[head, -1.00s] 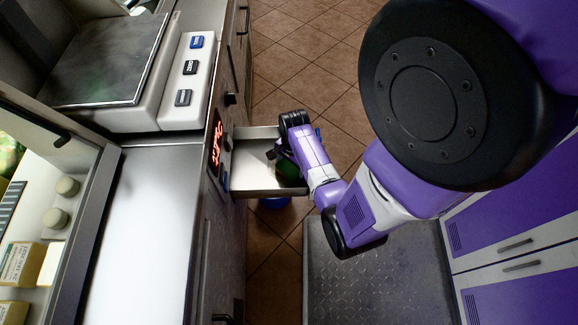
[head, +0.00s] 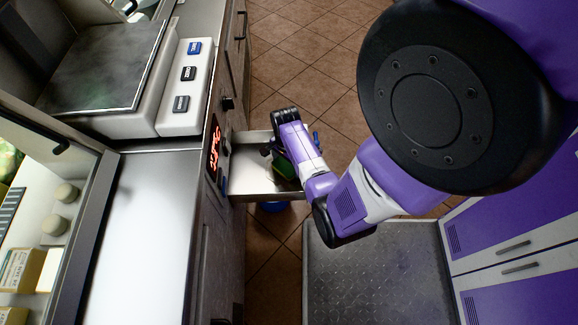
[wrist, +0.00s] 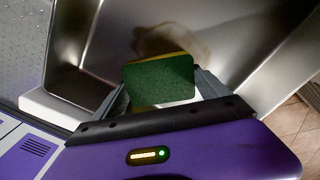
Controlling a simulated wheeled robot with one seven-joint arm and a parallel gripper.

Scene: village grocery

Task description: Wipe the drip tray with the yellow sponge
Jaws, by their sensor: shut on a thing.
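The drip tray (head: 240,178) is a shallow metal drawer pulled out from the counter front in the head view. Its metal inside (wrist: 230,30) fills much of the wrist view, with a brownish stain (wrist: 178,40) beyond the sponge. My gripper (head: 270,152) is inside the tray, shut on the sponge. The sponge (wrist: 160,82) shows a green scouring face and thin yellow edges between my fingers in the wrist view. In the head view its green face (head: 284,167) is partly hidden by my wrist. I cannot tell whether the sponge touches the tray floor.
A scale (head: 110,70) with several buttons stands on the counter (head: 150,230), above the tray. A red display (head: 213,147) is on the counter front beside the tray. A blue object (head: 273,206) shows below the tray. Purple cabinets (head: 520,240) stand at right.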

